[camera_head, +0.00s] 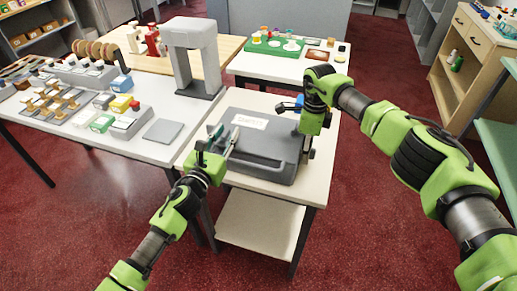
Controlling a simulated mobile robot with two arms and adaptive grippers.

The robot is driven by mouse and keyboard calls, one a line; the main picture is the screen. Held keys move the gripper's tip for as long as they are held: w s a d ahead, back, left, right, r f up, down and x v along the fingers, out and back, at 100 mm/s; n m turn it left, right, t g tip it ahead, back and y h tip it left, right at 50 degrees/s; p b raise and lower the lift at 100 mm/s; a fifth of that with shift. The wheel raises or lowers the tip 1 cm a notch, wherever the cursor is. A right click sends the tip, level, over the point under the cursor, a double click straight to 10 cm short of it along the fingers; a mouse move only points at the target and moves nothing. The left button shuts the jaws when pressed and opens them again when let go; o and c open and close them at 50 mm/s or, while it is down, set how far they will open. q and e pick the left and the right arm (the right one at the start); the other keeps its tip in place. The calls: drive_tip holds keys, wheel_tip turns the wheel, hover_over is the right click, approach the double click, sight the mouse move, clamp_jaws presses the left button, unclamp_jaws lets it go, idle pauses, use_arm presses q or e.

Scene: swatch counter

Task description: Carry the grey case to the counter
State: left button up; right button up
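The grey case (262,156) lies flat on a pale small table (303,190) in the middle of the head view. It has a white label on top and a handle along its near side. My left gripper (225,138) is over the case's left side, with its two fingers apart. I cannot tell whether it touches the case. My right gripper (308,150) points down at the case's right edge. Its fingers are partly hidden, so its opening and any contact are unclear. I cannot tell which surface is the counter.
A white table (160,150) on the left holds swatches, small boxes and a grey stand (193,60). Behind the case, another table carries a green tray (262,46). A wooden cabinet (470,60) stands at the right. Red carpet is open at the front and right.

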use_arm(q)
drive_tip(key=shift+w+d, duration=0.1)
drive_tip(key=shift+w, duration=0.15)
use_arm(e)
drive_tip(key=shift+f, duration=0.3)
use_arm(q)
drive_tip(key=shift+c, duration=0.4)
use_arm(e)
drive_tip(key=shift+c, duration=0.5)
use_arm(q)
clamp_jaws()
use_arm(e)
clamp_jaws()
